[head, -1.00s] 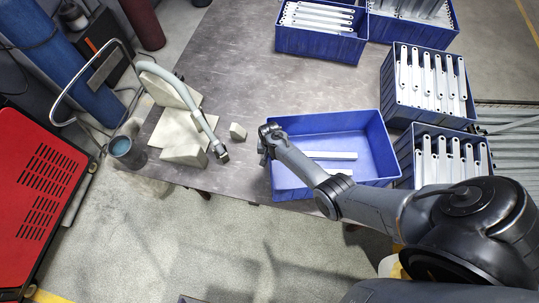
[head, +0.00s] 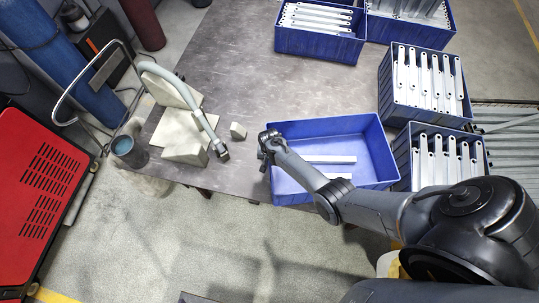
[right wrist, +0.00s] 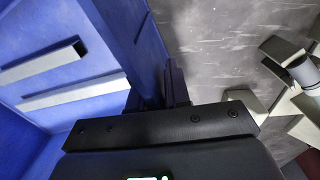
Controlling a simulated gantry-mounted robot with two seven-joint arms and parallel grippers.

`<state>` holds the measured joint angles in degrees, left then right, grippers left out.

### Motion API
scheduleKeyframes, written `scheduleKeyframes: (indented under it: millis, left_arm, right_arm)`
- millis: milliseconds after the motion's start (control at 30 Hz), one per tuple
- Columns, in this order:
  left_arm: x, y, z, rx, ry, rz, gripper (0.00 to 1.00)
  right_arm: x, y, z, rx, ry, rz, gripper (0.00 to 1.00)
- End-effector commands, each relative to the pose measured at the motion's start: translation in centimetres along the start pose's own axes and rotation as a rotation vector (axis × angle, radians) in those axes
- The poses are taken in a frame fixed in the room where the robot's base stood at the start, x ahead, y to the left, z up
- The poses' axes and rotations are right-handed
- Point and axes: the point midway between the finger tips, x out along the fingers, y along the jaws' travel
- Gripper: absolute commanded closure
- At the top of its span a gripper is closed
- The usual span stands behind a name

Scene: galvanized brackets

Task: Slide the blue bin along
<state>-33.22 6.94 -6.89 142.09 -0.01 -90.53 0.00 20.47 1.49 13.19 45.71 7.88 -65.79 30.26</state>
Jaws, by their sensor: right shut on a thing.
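The blue bin (head: 356,127) stands on the near edge of the grey table. It is open-topped and holds two pale metal brackets (head: 330,159). My right gripper (head: 266,144) is at the bin's left wall, near its far left corner. In the right wrist view the dark fingers (right wrist: 158,92) straddle the blue bin's wall (right wrist: 117,32), with the interior on the left and the tabletop on the right. The gripper is shut on that wall; the fingertips are partly hidden. My left gripper is not in view.
Blue bins full of brackets stand at the right (head: 428,77), near right (head: 403,157) and back (head: 320,43). Pale blocks (head: 182,127), a grey hose (head: 199,112) and a small block (head: 238,130) lie left. The table (head: 235,70) behind the bin is clear.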

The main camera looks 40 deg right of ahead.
Motion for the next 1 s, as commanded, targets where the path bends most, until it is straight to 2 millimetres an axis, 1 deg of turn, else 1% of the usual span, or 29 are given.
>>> scheduleKeyframes:
  millis: [33, 200, 600, 633, 800, 1000]
  left_arm:
    - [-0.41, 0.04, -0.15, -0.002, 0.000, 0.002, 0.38]
    - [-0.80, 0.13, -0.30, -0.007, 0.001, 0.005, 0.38]
    - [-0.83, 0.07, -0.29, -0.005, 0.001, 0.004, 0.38]
    - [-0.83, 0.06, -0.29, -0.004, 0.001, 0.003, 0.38]
    - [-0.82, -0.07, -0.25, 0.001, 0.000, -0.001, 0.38]
    - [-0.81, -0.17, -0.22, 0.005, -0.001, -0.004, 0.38]
  right_arm:
    - [-0.22, -0.02, 0.31, 0.005, -0.001, 0.000, 1.00]
    - [-0.15, -0.01, 0.92, 0.004, -0.002, 0.000, 1.00]
    - [-0.01, 0.02, 1.12, 0.004, -0.001, 0.000, 1.00]
    - [-0.01, 0.02, 1.12, 0.004, -0.002, 0.000, 0.78]
    - [0.00, 0.02, 1.10, 0.001, -0.001, 0.000, 0.53]
    - [0.00, 0.02, 1.08, 0.000, 0.000, 0.000, 0.53]
